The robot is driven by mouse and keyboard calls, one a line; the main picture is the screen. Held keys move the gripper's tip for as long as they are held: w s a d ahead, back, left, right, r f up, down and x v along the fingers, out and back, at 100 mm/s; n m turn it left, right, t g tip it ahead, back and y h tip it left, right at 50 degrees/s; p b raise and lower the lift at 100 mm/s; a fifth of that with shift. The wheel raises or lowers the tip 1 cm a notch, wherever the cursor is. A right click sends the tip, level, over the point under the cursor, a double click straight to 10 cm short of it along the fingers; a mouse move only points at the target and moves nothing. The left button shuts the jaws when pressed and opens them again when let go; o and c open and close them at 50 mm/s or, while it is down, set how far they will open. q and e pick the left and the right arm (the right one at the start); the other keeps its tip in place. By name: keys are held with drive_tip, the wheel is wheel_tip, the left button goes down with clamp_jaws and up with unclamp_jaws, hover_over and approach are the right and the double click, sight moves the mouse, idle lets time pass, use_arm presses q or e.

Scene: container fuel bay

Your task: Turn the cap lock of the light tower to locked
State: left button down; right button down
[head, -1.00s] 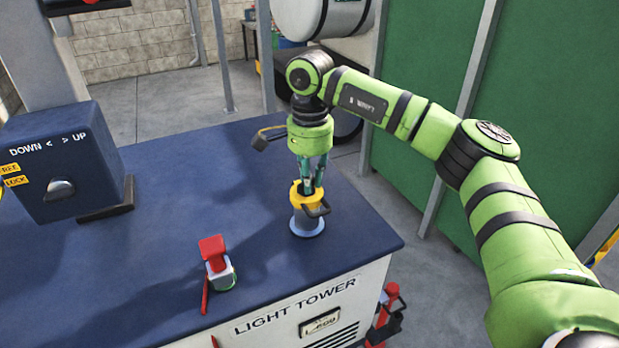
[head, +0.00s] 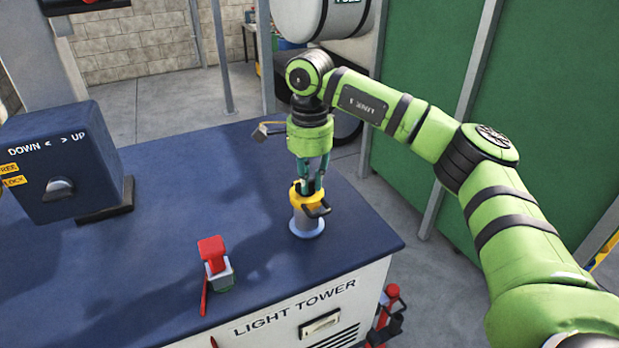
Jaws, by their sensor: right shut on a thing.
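The light tower (head: 160,270) is a cabinet with a dark blue top and a white front lettered LIGHT TOWER. Near the top's right edge stands a grey-blue filler neck (head: 307,225) with a yellow cap (head: 298,195) on it. A dark lever, which may be the cap lock (head: 318,210), sticks out to the right of the cap. My right gripper (head: 311,188) points straight down from above and is shut on the yellow cap, its fingers partly hidden by the cap. My left gripper is out of view.
A red-topped switch (head: 213,262) with a red lever stands near the front edge. A dark blue control box (head: 65,165) marked DOWN and UP stands at the left. A green wall panel (head: 540,110) rises behind my right arm. The middle of the top is clear.

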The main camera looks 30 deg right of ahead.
sight(311, 181)
drive_tip(key=c, duration=1.1)
unclamp_jaws()
drive_tip(key=shift+d, duration=0.1)
drive_tip(key=shift+c, duration=0.2)
drive_tip(key=shift+r, duration=0.15)
wheel_tip(311, 181, up, 12)
drive_tip(key=shift+f, duration=0.2)
